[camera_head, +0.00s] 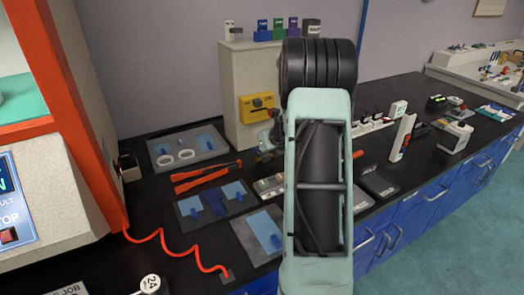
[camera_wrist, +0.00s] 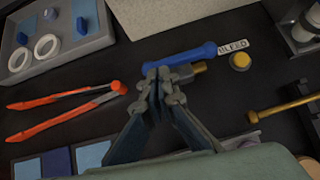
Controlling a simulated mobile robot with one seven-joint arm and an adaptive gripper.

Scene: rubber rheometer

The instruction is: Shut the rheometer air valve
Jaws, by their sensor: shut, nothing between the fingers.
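In the wrist view, a blue lever handle (camera_wrist: 180,62) lies roughly level across the dark bench, with a brass piece (camera_wrist: 200,67) by its right part. A small white label reading BLEED (camera_wrist: 232,46) is at its right end, and a round yellow knob (camera_wrist: 240,62) is just below the label. My gripper (camera_wrist: 160,76) is shut and empty, its fingertips at the lower edge of the blue handle; I cannot tell whether they touch. Part of the handle and its mount is hidden behind the fingers. In the head view my arm hides this spot.
Red-orange tongs (camera_wrist: 70,108) and a grey tray (camera_wrist: 50,75) with white rings lie left. A brass rod (camera_wrist: 285,115) sticks out at right. In the head view, a beige cabinet (camera_head: 240,75) with a yellow box (camera_head: 256,107) stands behind, and the orange-framed machine (camera_head: 50,90) is left.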

